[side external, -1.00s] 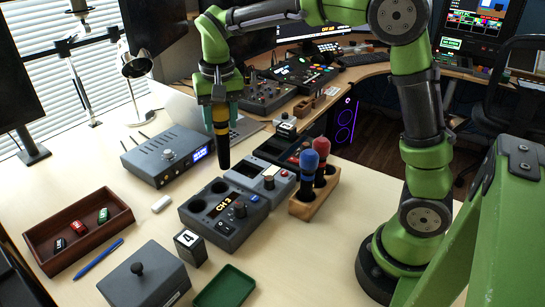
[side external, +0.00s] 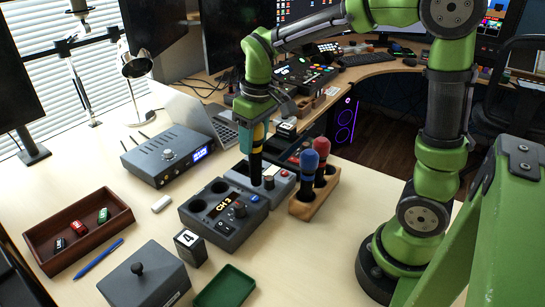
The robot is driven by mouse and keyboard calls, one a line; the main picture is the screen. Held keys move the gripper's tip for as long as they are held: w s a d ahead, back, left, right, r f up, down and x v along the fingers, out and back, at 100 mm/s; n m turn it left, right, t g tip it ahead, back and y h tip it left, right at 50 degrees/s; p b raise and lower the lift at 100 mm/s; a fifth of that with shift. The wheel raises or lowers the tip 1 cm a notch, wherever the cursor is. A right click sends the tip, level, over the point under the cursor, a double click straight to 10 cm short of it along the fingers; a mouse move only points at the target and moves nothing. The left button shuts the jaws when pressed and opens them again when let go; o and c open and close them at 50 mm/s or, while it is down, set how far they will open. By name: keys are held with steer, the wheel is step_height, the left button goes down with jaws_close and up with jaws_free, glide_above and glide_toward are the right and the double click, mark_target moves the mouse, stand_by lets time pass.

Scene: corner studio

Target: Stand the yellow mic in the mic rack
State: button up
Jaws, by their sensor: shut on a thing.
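My gripper (side external: 257,128) is shut on the yellow mic (side external: 258,134), whose yellow band shows between the fingers. The mic's black body points down, nearly upright, with its lower end in front of the light-grey console in the picture. Whether it touches the console cannot be told. The wooden mic rack (side external: 304,211) stands to the right of the gripper. A blue-topped mic (side external: 309,162) and a red-topped mic (side external: 322,148) stand in it. Any free hole in the rack is hard to make out.
The light-grey console (side external: 282,190) and a dark control box (side external: 222,232) lie left of the rack. A grey amplifier (side external: 168,157) is further left. A brown tray (side external: 118,226), a lidded grey box (side external: 145,280) and a green tray (side external: 225,288) are at the front. Table right of the rack is clear.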

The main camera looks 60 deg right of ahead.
step_height(320, 180, up, 18)
steer(key=s+d, duration=0.6)
steer(key=d, duration=0.3)
steer(key=s+d, duration=0.5)
steer(key=d, duration=0.4)
step_height(320, 180, down, 24)
steer(key=shift+r, duration=0.25)
steer(key=shift+f, duration=0.7)
stand_by(0.5)
steer(key=o, duration=1.4)
steer(key=shift+s, duration=0.1)
